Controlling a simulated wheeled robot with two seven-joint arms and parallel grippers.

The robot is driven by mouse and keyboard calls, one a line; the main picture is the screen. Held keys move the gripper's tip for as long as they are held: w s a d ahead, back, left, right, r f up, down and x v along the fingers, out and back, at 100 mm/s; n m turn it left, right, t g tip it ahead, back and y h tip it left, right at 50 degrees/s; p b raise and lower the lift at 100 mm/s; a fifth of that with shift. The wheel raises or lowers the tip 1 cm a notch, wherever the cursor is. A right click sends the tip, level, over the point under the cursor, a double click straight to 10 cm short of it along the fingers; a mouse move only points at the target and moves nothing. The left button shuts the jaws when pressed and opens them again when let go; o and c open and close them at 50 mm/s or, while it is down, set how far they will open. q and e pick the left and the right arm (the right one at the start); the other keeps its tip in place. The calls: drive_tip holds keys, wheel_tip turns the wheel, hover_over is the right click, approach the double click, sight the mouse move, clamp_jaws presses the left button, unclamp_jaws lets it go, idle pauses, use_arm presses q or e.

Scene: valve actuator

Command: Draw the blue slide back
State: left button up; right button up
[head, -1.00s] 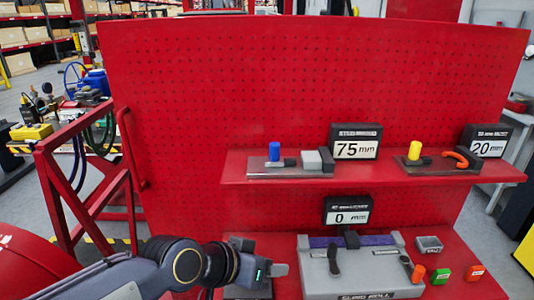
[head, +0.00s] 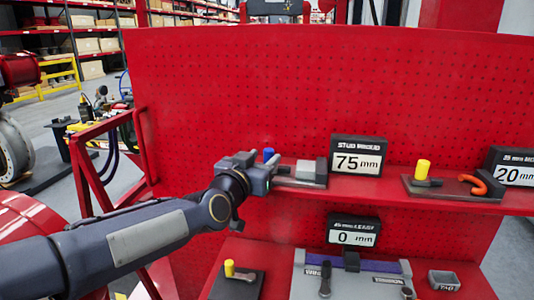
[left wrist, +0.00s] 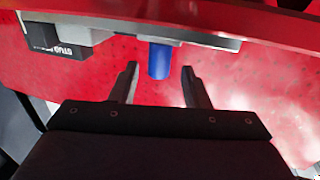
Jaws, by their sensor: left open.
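The blue slide's upright knob (head: 268,154) stands at the left of the upper shelf, partly hidden behind my gripper, with a grey block (head: 306,172) to its right. My left gripper (head: 268,172) is at this knob, level with the shelf. In the left wrist view, which is turned over, the blue knob (left wrist: 160,60) lies between the fingertips of the open left gripper (left wrist: 160,70), with a gap showing on both sides. Whether the fingers reach fully around it in depth is unclear. The display (head: 357,156) beside it reads 75 mm. My right gripper is not seen.
A yellow knob (head: 422,170) and an orange hook (head: 473,184) sit on a plate farther right on the shelf. Below are another yellow knob (head: 230,268), a grey fixture (head: 340,285) and a display (head: 353,231) reading 0 mm. A red pegboard (head: 300,90) stands behind.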

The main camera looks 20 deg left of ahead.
sight(267, 157)
use_arm(q)
drive_tip(key=shift+w+d, duration=0.1)
drive_tip(key=shift+w, duration=1.65)
clamp_jaws()
